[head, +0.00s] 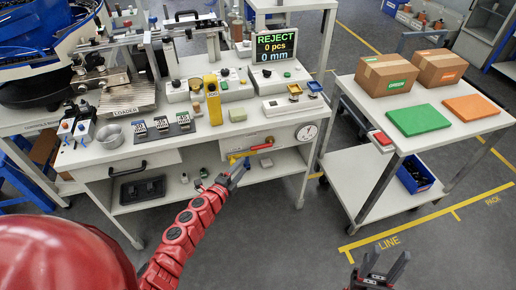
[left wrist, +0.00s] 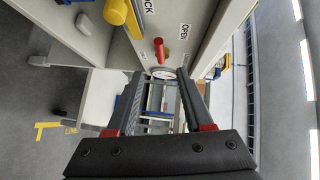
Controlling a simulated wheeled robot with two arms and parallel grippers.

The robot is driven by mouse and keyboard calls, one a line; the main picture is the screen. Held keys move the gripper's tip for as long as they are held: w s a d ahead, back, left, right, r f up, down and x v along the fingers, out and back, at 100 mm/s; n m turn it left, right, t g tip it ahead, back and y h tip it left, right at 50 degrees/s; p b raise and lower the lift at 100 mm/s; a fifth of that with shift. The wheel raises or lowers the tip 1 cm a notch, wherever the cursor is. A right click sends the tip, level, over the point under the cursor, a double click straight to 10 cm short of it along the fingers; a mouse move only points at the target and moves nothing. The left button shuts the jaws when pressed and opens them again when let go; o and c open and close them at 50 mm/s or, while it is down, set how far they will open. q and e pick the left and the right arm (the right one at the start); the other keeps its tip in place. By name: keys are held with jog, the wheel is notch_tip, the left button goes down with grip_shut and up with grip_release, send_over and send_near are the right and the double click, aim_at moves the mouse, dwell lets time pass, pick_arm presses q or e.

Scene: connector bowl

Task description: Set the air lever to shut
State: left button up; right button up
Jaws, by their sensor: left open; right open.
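On the bench's front panel is a red handle (head: 262,147), beside a yellow bar (head: 240,155); I take the red one for the air lever, but cannot be sure. My right gripper (head: 383,266) is open and empty above the floor, far from the panel.
A round gauge (head: 307,132) sits at the panel's right end. The workbench (head: 195,148) carries a loader, controls and a REJECT display (head: 276,46). A cart (head: 376,98) with boxes stands to the right. The floor between bench and cart is free.

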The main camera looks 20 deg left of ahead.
aim_at(257, 149)
pick_arm(q)
jog(key=b+x, duration=0.1)
jog(key=x, duration=1.1)
jog(key=shift+w, duration=0.15)
grip_shut()
dwell(1.1)
